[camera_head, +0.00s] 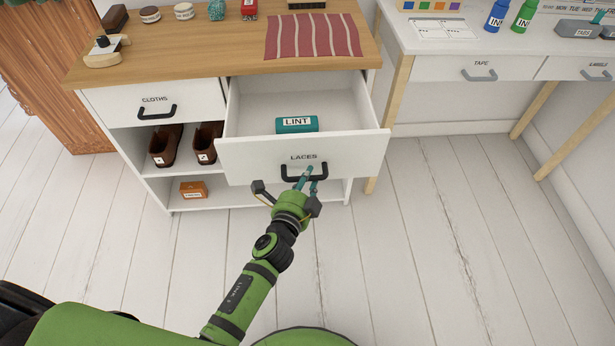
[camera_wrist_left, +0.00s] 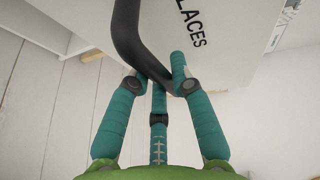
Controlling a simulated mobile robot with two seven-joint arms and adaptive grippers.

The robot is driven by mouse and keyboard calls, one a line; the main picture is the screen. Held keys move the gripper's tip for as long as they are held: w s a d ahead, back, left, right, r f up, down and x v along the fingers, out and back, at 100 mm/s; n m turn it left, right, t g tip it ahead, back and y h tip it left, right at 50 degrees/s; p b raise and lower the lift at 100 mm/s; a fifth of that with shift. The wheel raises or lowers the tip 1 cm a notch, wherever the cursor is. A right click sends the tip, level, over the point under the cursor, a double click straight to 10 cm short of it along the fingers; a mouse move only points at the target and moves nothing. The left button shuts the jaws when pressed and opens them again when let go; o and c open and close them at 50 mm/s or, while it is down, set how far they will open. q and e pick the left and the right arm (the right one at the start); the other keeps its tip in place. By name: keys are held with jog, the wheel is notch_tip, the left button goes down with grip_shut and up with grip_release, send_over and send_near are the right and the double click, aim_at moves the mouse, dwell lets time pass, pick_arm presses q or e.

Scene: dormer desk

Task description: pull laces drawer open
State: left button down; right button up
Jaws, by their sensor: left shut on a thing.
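The laces drawer (camera_head: 250,155) is pulled out from the white cabinet, its front labelled LACES and its inside showing. My left gripper (camera_head: 308,174) is shut on the drawer's black bar handle (camera_head: 322,172). In the left wrist view the teal fingers (camera_wrist_left: 160,85) close around the dark handle (camera_wrist_left: 128,35), below the LACES lettering. The part of the handle between the fingers is partly hidden. My right gripper is not in view.
A striped cloth (camera_head: 312,36) lies on the wooden top. A white desk (camera_head: 430,42) stands at right. The floor in front is clear.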

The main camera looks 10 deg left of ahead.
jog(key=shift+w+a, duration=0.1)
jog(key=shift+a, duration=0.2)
pick_arm(q)
jog(key=c, duration=1.1)
grip_release()
jog(key=shift+s, duration=0.15)
jog(key=v, duration=1.1)
jog(key=shift+s, duration=0.35)
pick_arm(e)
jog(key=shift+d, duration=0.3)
